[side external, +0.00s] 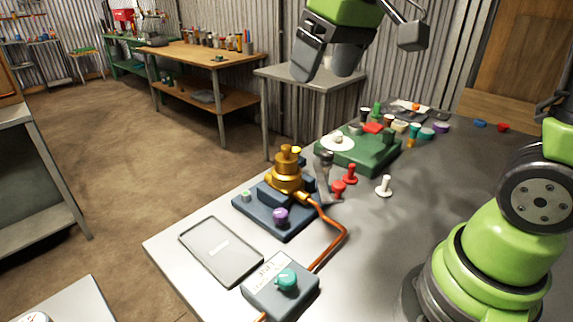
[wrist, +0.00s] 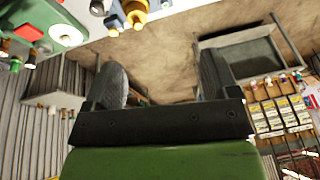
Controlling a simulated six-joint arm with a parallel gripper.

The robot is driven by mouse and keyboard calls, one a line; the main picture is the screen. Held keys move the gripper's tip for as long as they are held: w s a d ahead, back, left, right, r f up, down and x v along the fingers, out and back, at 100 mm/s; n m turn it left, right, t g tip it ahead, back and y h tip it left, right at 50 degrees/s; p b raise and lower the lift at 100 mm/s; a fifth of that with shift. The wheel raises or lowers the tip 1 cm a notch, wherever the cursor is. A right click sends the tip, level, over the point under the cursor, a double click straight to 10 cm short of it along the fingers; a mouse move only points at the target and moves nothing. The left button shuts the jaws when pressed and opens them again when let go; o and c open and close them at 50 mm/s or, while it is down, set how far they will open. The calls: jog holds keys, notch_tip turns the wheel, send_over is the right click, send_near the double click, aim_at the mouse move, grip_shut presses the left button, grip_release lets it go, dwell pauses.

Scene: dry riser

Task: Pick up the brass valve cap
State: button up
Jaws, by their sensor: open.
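A brass valve (side external: 287,178) with a stepped, narrow top stands upright on a dark blue-grey base (side external: 262,217) on the grey table. The brass cap (side external: 286,155) appears to be the topmost part; its seam with the body is too small to tell. Brass parts (wrist: 136,12) also show at the top edge of the wrist view, partly cut off. My gripper (side external: 324,72) is high above the table, beyond and to the right of the valve in the side view. Its two fingers are apart and empty, as the wrist view (wrist: 161,75) also shows.
A copper pipe (side external: 338,240) runs from the valve to a grey box with a teal knob (side external: 287,279). Red pegs (side external: 349,174), a white peg (side external: 384,186) and a green fixture (side external: 370,158) stand nearby. The right side of the table is mostly bare.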

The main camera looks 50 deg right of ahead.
aim_at(286, 146)
jog(key=w+d+f+n+g, duration=0.1)
jog(key=w+f, duration=0.3)
jog(key=w+d+f+n+g, duration=0.1)
jog(key=w+d+f, duration=0.1)
jog(key=w+f, duration=0.1)
jog(key=w+d+f+n+g+h, duration=0.1)
jog(key=w+d+f, duration=0.1)
jog(key=w+f, duration=0.2)
jog(key=shift+w+f+g, duration=0.3)
jog(key=shift+f, duration=0.5)
notch_tip(286, 146, down, 4)
jog(key=shift+f, duration=0.2)
jog(key=shift+w+f, duration=0.1)
jog(key=shift+f, duration=2.65)
jog(key=c, duration=1.1)
